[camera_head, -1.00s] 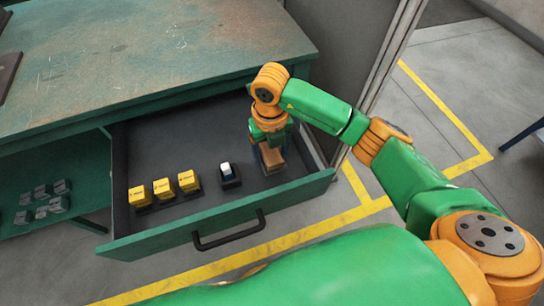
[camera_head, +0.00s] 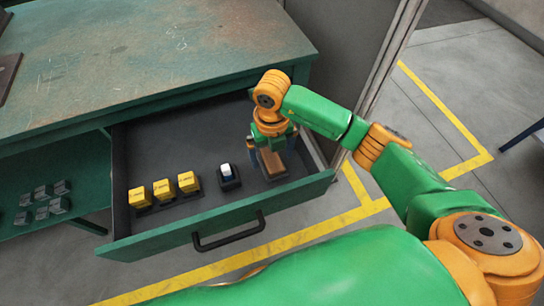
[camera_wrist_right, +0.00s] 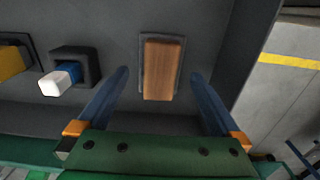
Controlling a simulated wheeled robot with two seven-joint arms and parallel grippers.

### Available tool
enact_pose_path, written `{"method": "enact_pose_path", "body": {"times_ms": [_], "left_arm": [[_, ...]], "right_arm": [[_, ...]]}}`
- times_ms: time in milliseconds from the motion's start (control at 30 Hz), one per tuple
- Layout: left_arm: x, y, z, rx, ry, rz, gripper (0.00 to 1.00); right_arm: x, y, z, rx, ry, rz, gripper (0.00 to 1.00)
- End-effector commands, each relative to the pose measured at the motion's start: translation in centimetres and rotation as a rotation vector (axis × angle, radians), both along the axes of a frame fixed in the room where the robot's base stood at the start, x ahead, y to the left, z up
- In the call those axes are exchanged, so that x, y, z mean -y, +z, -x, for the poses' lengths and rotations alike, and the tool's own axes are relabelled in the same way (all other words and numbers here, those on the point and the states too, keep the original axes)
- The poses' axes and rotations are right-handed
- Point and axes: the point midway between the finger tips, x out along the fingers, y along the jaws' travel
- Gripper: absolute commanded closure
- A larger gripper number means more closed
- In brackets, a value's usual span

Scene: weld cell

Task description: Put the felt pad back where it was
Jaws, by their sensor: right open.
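A brown block (camera_head: 271,163) with a wood-like grain lies in the right part of the open drawer. The right wrist view shows the block (camera_wrist_right: 164,68) on a thin grey outlined patch. I cannot tell for sure whether this block is the felt pad. My right gripper (camera_head: 272,148) is above it, pointing down. Its two blue fingers (camera_wrist_right: 160,76) are spread, one on each side of the block, with clear gaps. Nothing is held. My left gripper is not in view.
The green drawer (camera_head: 170,243) is open under a worn green workbench (camera_head: 150,60). Left of the block stand a blue-and-white item (camera_head: 226,171) in a dark holder and three yellow boxes (camera_head: 163,190). The drawer's right wall is close to the gripper.

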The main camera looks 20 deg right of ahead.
Motion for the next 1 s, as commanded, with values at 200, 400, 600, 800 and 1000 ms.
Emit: {"method": "enact_pose_path", "body": {"times_ms": [200, 400, 600, 800, 1000], "left_arm": [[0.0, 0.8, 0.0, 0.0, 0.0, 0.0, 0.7], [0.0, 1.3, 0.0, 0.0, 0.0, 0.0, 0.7], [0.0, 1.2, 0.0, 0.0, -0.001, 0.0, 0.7], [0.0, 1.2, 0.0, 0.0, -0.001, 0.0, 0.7], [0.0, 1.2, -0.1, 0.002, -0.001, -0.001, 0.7]], "right_arm": [[0.0, 6.5, -0.1, 0.007, 0.0, 0.0, 0.0], [0.0, 9.7, -0.1, 0.003, 0.0, 0.0, 0.0], [0.0, 9.9, 0.0, 0.0, 0.0, 0.0, 0.0], [0.0, 9.9, 0.0, 0.0, 0.0, 0.0, 0.0], [0.0, 9.9, 0.0, 0.0, 0.0, 0.0, 0.0]]}}
